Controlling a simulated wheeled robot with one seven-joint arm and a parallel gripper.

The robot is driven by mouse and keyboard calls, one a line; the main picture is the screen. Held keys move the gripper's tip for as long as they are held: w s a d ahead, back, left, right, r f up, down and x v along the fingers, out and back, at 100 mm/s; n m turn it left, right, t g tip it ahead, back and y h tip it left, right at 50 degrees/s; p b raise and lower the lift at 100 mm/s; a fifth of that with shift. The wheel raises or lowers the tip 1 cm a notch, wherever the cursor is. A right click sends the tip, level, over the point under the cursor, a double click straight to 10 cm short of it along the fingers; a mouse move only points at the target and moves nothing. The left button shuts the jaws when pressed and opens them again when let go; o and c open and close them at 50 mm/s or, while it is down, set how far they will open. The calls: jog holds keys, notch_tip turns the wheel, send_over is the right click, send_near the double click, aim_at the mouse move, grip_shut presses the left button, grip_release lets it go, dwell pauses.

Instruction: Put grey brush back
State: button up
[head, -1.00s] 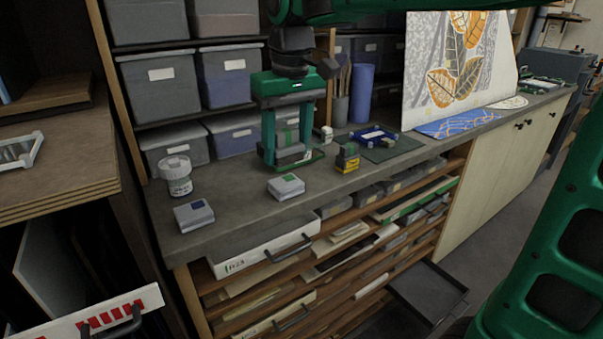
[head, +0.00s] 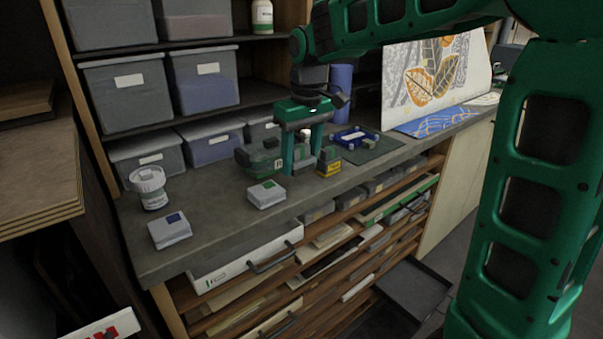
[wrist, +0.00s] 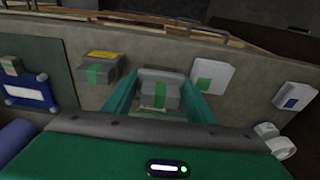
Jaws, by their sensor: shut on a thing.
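My gripper (head: 302,165) is low over the grey worktop (head: 215,215). In the wrist view its green fingers (wrist: 160,88) are on either side of a grey block-shaped thing with a green band, which I take for the grey brush (wrist: 147,88). They are shut on it. In the head view my fingers largely hide it. A similar dark block with a green band and a yellow base (head: 329,164) stands close to the right of my gripper; it also shows in the wrist view (wrist: 98,68).
A grey-green item (head: 258,158) sits just left of my fingers. A white box with a green label (head: 266,194), one with a blue label (head: 170,230) and a white tub (head: 150,188) stand further left. A blue frame (head: 354,138) lies on a dark mat (head: 375,149).

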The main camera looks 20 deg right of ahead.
aim_at(300, 173)
jog(key=shift+f, duration=1.95)
jog(key=shift+f, duration=0.1)
jog(key=o, duration=1)
jog(key=shift+o, duration=0.2)
